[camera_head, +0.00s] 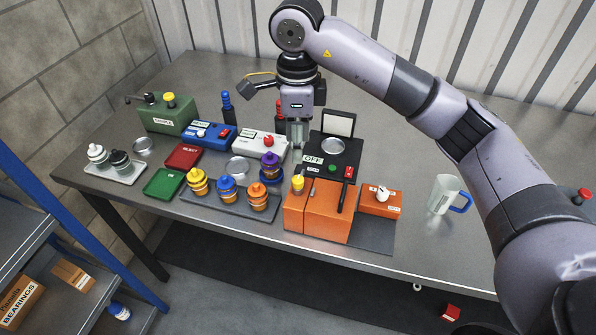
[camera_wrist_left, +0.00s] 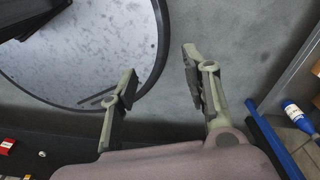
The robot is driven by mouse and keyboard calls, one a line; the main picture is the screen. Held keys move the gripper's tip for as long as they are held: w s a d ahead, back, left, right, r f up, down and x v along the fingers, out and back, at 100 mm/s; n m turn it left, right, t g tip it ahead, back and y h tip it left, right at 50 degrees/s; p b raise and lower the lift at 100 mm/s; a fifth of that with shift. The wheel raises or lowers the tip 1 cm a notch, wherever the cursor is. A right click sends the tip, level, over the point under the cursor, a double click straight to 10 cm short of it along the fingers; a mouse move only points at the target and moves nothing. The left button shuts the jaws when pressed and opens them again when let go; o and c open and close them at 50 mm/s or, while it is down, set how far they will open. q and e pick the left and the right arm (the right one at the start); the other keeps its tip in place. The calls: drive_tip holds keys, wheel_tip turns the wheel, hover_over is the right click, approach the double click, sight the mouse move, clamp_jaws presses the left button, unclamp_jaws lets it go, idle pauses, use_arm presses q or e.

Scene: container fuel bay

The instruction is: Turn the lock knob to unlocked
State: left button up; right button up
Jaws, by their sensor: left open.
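A small orange box (camera_head: 380,203) with a white knob (camera_head: 382,192) and small labels sits at the table's front right, beside a larger orange box (camera_head: 318,211). The labels are too small to read, and I cannot tell which way the knob points. A red knob (camera_head: 268,141) sits on a white box (camera_head: 258,146) further back. My right gripper (camera_head: 298,150) points down between the white box and the black panel, behind the larger orange box and away from the white knob. Its opening is unclear. My left gripper (camera_wrist_left: 160,84) is open and empty in the left wrist view, over the floor.
A black panel (camera_head: 318,170) marked OFF stands behind the orange boxes. Yellow, blue and orange capped jars stand on a tray (camera_head: 228,206) to their left. A clear mug (camera_head: 443,194) with a blue handle stands right. The table's right side is mostly clear.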

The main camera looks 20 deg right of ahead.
drive_tip(key=p, duration=0.2)
hover_over(297, 179)
wheel_tip(297, 179, down, 5)
drive_tip(key=shift+f, duration=0.15)
wheel_tip(297, 179, down, 4)
drive_tip(key=shift+d+r, duration=0.1)
drive_tip(key=shift+r, duration=0.1)
drive_tip(key=shift+f, duration=0.5)
use_arm(q)
drive_tip(key=r, duration=0.1)
drive_tip(key=w+a+r, duration=0.1)
drive_tip(key=shift+w+r, duration=0.3)
drive_tip(key=shift+r, duration=0.05)
drive_tip(key=shift+w+d, duration=0.1)
drive_tip(key=shift+w, duration=0.05)
use_arm(e)
clamp_jaws()
